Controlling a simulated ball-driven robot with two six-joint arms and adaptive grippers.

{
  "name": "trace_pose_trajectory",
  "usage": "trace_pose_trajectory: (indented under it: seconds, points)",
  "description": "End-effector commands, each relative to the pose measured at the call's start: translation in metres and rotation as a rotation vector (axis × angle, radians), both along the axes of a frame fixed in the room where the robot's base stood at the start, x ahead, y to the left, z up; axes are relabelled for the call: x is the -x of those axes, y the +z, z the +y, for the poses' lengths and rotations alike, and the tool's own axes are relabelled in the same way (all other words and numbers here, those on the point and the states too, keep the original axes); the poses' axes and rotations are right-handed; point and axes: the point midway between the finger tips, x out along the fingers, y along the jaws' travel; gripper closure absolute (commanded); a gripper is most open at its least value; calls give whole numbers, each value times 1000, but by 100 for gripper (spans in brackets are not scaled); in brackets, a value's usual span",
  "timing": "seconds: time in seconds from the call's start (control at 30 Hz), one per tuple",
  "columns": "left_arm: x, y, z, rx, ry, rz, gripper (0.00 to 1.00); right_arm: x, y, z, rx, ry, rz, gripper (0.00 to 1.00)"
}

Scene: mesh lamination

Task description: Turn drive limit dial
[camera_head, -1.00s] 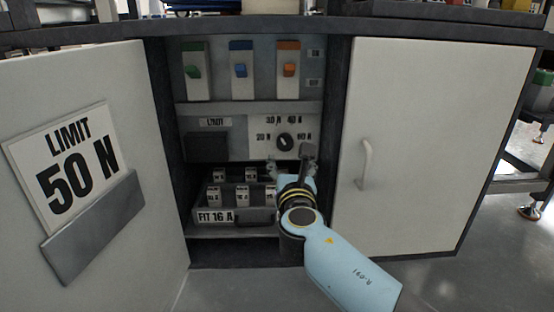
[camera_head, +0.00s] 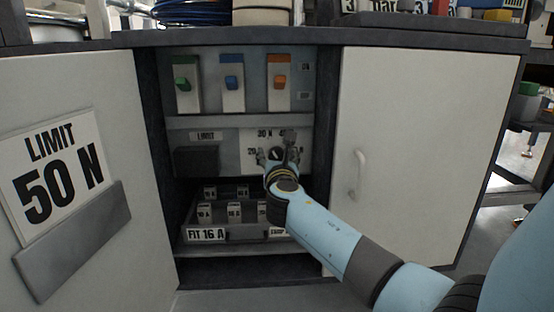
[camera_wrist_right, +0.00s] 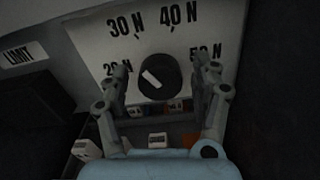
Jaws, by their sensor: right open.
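The black drive limit dial (camera_head: 277,154) sits on a white scale panel (camera_head: 248,160) inside the open cabinet. In the right wrist view the dial (camera_wrist_right: 159,77) has a white mark on its left part, slanting to the upper left. Labels 20 N, 30 N, 40 N and a partly covered 50 N surround it. My right gripper (camera_head: 276,150) is open in front of the panel. In the wrist view its fingers (camera_wrist_right: 161,84) stand on either side of the dial, with gaps visible. Contact is not seen. My left gripper is not in view.
The left door carries a sign (camera_head: 55,165) reading LIMIT 50 N. Green, blue and orange switches (camera_head: 233,83) sit above the dial. A dark box (camera_head: 196,161) is to its left. A tray (camera_head: 240,234) of labelled blocks lies below. The right door (camera_head: 420,130) is closed.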

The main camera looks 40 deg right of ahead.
Motion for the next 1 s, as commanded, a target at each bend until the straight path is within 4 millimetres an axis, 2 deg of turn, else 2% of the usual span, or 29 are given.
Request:
trace_pose_trajectory:
  seconds: [0.13, 0.5, 0.57, 1.0]
  points:
    - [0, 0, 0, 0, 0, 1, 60, 0, 0, 0, 0, 0, 0, 37]
    - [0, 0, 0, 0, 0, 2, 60, 0, 0, 0, 0, 0, 0, 85]
    - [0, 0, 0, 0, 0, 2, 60, 0, 0, 0, 0, 1, 0, 91]
    - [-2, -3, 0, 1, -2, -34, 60, 0, -1, 0, -95, 0, -58, 91]
